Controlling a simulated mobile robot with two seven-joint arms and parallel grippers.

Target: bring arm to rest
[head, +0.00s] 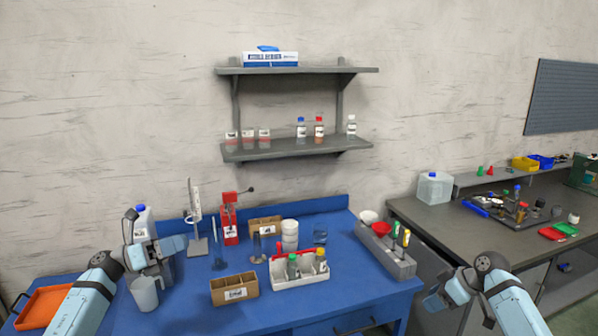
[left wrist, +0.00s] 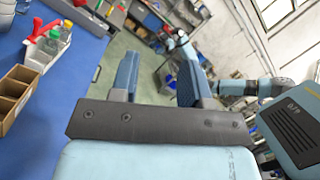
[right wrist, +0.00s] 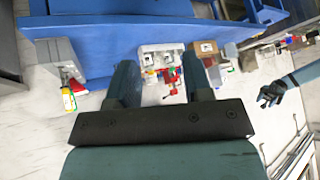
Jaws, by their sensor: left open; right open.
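My left gripper (head: 172,246) is above the left part of the blue table, in front of a white jug (head: 142,218) and over a grey pitcher (head: 145,293) in the head view. In the left wrist view its two fingers (left wrist: 156,80) stand apart with nothing between them. My right gripper (head: 436,296) is at the lower right, past the table's right edge and in front of the grey bench. In the right wrist view its fingers (right wrist: 161,80) are apart and empty. Both grippers are open.
The blue table (head: 330,290) holds a cardboard box (head: 234,292), a white caddy (head: 300,275) with bottles, a grey holder (head: 386,256) and a red stand (head: 230,222). An orange tray (head: 44,306) is at far left. A grey bench (head: 450,225) stands right.

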